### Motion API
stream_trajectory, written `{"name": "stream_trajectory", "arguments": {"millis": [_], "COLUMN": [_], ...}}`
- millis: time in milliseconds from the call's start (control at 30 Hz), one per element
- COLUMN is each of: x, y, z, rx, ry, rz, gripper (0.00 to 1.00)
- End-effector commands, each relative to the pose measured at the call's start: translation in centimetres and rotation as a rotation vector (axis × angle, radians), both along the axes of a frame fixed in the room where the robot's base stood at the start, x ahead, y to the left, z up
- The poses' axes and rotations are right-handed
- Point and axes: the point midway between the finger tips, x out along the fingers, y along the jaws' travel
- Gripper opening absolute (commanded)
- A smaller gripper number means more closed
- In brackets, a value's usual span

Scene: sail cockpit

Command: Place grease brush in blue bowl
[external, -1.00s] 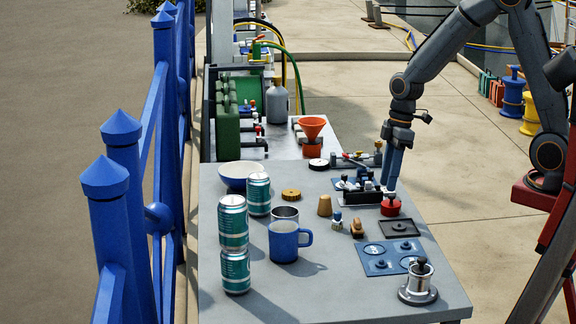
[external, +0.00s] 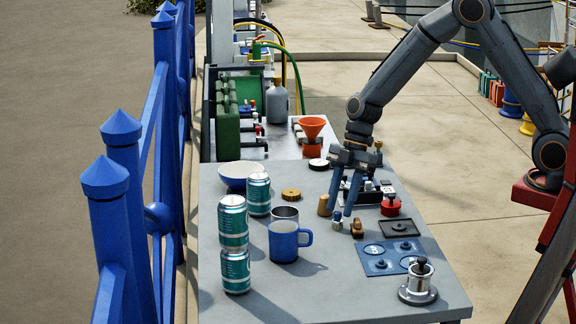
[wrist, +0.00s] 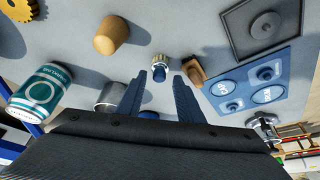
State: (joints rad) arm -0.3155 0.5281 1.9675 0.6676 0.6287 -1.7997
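The blue bowl (external: 236,186), white inside, stands at the far left of the grey table. A small upright item with a blue end and a pale, brass-coloured body (external: 337,225) stands right of the blue mug; it also shows in the wrist view (wrist: 159,65). A small wooden item (external: 357,229) lies just right of it. I cannot tell for sure which of these is the grease brush. My gripper (external: 342,213) points down, open and empty, above the blue-ended item. In the wrist view its fingertips (wrist: 160,79) are either side of that item's line, apart from it.
A tan cork-like cone (external: 324,206) stands close left of the fingers. A blue mug (external: 283,243), a steel cup (external: 285,213) and teal cans (external: 259,195) stand between gripper and bowl. A blue panel (external: 392,257) and red knob (external: 390,205) are to the right.

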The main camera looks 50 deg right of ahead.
Motion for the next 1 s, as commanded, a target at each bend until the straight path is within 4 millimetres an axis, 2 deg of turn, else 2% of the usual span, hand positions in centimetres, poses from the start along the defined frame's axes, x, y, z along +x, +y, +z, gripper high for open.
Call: {"name": "stream_trajectory", "arguments": {"millis": [233,567,767,1000], "x": [0.1,0.1,0.1,0.1], "y": [0.9,1.1,1.1,1.1], "z": [-2.6,-3.1,-3.1,-3.0], "rx": [-0.001,0.0,0.0,0.0], "ry": [0.002,-0.001,-0.001,-0.001], "rz": [0.001,-0.001,-0.001,-0.001], "gripper": [0.34,0.34,0.02,0.0]}}
